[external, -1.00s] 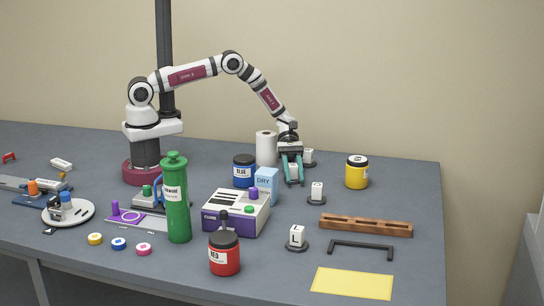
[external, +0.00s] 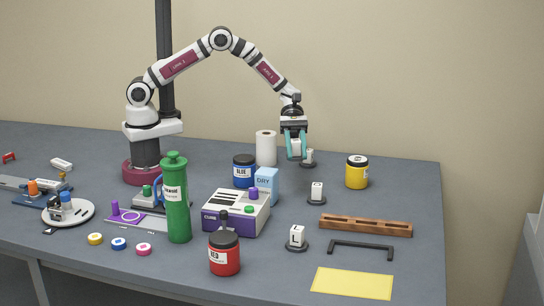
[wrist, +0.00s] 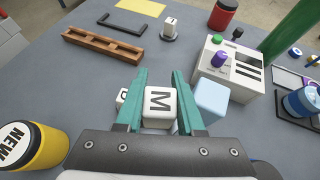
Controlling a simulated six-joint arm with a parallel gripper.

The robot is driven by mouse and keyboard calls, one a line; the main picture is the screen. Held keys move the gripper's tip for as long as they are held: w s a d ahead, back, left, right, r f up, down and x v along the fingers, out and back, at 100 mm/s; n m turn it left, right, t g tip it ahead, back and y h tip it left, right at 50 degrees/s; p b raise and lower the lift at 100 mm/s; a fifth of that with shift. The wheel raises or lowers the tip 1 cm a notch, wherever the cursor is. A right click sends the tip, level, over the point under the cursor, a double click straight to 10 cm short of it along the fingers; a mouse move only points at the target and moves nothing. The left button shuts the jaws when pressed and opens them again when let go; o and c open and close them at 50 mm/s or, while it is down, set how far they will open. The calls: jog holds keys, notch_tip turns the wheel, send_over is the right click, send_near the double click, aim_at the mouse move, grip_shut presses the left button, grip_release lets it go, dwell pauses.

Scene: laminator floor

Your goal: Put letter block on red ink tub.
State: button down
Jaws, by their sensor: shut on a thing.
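A white letter block marked M (wrist: 159,103) is between the fingers of my gripper (wrist: 157,85) in the wrist view. In the external view the block (external: 296,147) shows between the teal fingers of my gripper (external: 296,150), raised above the table at the back. The red ink tub (external: 224,253) stands upright near the table's front, well to the left and nearer the camera than my gripper; a dark knob-like shape shows at its top. In the wrist view the tub (wrist: 223,14) is cut off at the top edge.
Other letter blocks stand on dark round bases: an L block (external: 297,236), one at mid-right (external: 317,191) and one behind my gripper (external: 309,157). The purple-white machine (external: 236,212), light-blue DRY box (external: 266,186) and green bottle (external: 176,200) stand near the tub. A yellow tub (external: 357,172) is right.

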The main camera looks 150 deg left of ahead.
jog(key=w+d+r+m+g+h, duration=0.1)
jog(key=w+d+r, duration=0.2)
jog(key=w+d, duration=0.7)
jog(key=w+d+r+m+h, duration=0.1)
jog(key=w+d+r, duration=0.1)
jog(key=w+d, duration=0.8)
jog(key=d+r+m+g+h, duration=0.1)
jog(key=d+r, duration=0.1)
jog(key=d, duration=1.1)
jog(key=d+r+m, duration=0.1)
jog(key=d+r, duration=0.1)
jog(key=d, duration=1.1)
send_over(219, 242)
notch_tip(219, 242, down, 7)
jog(key=shift+w+d+f, duration=0.1)
jog(key=shift+d, duration=0.05)
jog(key=shift+f, duration=2)
jog(key=shift+f, duration=0.2)
jog(key=c, duration=0.5)
grip_release()
